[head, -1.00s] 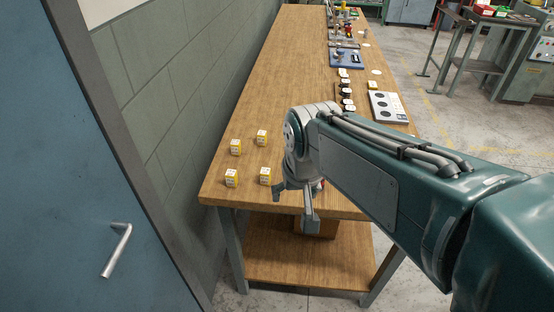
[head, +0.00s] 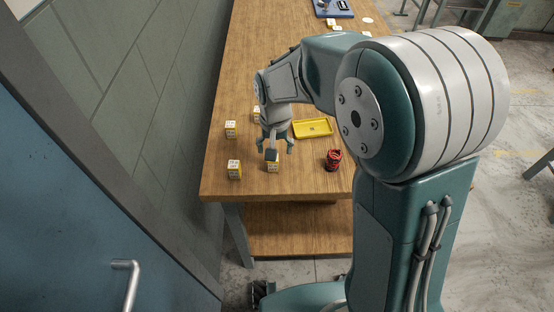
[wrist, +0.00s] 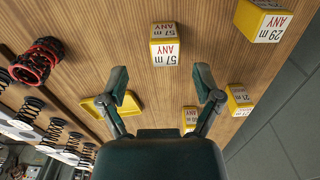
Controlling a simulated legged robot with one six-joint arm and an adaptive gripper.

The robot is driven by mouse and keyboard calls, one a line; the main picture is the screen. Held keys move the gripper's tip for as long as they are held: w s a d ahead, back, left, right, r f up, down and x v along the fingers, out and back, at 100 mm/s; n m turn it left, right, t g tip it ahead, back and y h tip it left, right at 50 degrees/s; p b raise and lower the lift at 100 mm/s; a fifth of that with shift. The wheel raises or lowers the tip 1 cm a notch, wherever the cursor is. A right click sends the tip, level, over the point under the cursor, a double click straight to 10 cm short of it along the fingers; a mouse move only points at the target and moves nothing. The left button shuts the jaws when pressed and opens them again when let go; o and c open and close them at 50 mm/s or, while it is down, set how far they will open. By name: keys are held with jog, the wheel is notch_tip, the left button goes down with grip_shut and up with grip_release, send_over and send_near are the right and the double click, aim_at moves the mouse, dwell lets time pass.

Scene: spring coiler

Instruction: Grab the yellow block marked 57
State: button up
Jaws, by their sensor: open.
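The yellow block marked 57 (wrist: 164,45) stands on the wooden table, its white "57 m ANY" label showing in the wrist view. It appears ahead of the gap between the fingers, roughly centred and apart from them. In the head view, this block (head: 273,167) is at the near right of the block group, partly covered by a finger. My gripper (head: 276,148) is open and empty, pointing down just above and behind it. In the wrist view, both fingers of the gripper (wrist: 162,85) are spread wide.
Other yellow blocks stand nearby: one marked 29 (wrist: 262,20), one that seems marked 21 (wrist: 238,99), and one partly hidden by a finger (wrist: 189,117). A yellow tray (head: 313,128) and a red-black coil (head: 333,160) lie right. The wall borders the table's left.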

aim_at(271, 163)
jog(key=f, duration=0.1)
jog(key=a+f, duration=0.1)
jog(key=f, duration=0.3)
jog(key=shift+a+f, duration=0.2)
jog(key=shift+a, duration=0.05)
jog(key=shift+d+f, duration=0.2)
jog(key=shift+f, duration=0.15)
jog(key=shift+d, duration=0.5)
jog(key=shift+a, duration=0.15)
jog(key=c, duration=1)
jog(key=shift+a+f, duration=0.1)
jog(key=shift+a, duration=0.2)
grip_shut()
